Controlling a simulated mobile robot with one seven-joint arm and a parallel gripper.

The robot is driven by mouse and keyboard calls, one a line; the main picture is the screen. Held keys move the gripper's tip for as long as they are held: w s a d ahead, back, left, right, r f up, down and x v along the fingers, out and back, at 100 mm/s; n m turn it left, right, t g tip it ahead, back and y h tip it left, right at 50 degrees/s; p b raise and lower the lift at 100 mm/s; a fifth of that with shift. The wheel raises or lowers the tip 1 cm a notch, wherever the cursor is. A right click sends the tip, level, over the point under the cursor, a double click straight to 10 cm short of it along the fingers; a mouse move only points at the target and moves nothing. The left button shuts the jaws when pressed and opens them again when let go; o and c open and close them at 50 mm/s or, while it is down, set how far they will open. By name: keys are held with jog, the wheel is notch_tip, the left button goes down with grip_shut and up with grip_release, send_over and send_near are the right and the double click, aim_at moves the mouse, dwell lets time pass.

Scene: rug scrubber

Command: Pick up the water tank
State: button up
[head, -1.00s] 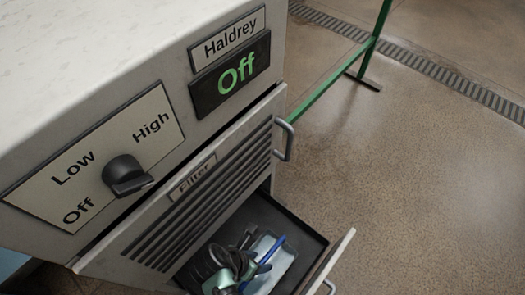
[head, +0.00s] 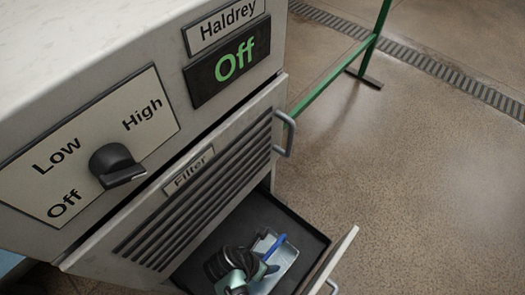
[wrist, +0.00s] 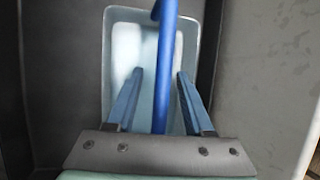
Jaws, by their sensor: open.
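The water tank (head: 284,260) is a pale, translucent blue tray-like container with a bright blue bar handle. It lies in the open drawer of the machine. In the wrist view the tank (wrist: 122,45) is straight ahead, and its blue handle (wrist: 163,60) runs up the middle of the picture. My gripper (head: 264,262) is in the drawer over the tank. Its two blue fingers are apart, one on each side of the handle in the wrist view (wrist: 160,78), with visible gaps. I cannot tell how deep the fingers reach. My arm hides part of the tank in the head view.
The dark drawer (head: 215,243) has walls close around the tank, and its light front panel (head: 330,258) stands at the right. Open floor lies right.

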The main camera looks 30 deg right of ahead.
dwell(0.3)
grip_shut()
jog(key=shift+w, duration=0.1)
dwell(1.2)
